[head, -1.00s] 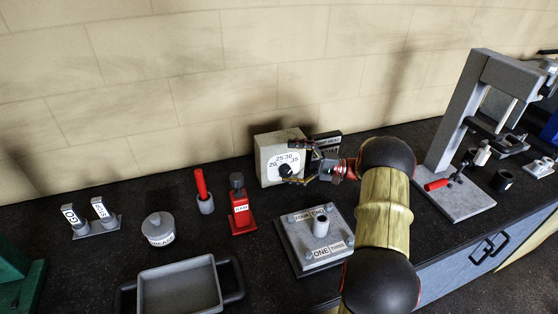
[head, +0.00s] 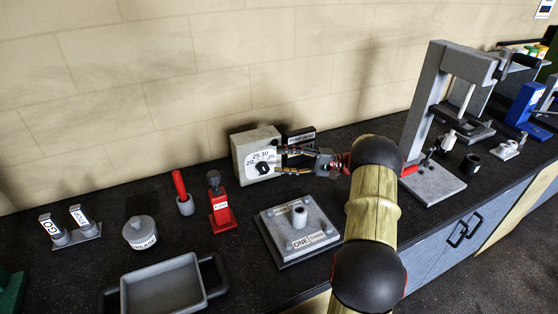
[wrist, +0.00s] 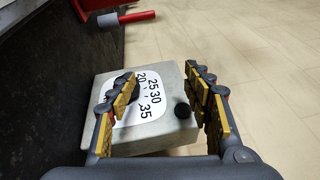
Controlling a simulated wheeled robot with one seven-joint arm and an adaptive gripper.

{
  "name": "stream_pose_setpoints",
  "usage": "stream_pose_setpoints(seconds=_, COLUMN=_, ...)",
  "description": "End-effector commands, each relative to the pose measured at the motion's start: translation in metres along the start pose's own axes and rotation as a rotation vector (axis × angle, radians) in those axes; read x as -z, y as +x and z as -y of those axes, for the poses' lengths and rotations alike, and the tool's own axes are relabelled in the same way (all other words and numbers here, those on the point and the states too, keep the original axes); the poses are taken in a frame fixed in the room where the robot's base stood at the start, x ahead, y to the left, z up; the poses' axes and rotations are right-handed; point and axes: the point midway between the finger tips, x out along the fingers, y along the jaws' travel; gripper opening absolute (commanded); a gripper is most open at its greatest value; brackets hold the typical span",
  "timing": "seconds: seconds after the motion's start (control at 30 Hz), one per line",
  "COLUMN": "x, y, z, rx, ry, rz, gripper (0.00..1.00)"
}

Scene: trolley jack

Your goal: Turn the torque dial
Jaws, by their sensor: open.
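The torque dial is a pale grey box (head: 242,160) with a white face numbered 20 to 35. It stands on the bench against the wall. In the wrist view the box (wrist: 148,137) lies between the open fingers of my gripper (wrist: 160,82). The left finger covers part of the white face (wrist: 140,110) and most of the knob. I cannot tell whether it touches the knob.
A dark labelled block (head: 300,134) stands behind my gripper. A grey press frame (head: 425,110) stands to the right.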

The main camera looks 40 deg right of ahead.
Motion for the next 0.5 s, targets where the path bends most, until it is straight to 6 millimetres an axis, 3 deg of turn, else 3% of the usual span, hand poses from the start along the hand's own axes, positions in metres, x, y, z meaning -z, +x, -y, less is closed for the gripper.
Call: stream_pose_setpoints(seconds=0.5, x=-0.001, y=-0.031, z=-0.003, rx=0.000, ry=0.001, rz=0.000, gripper=0.50)
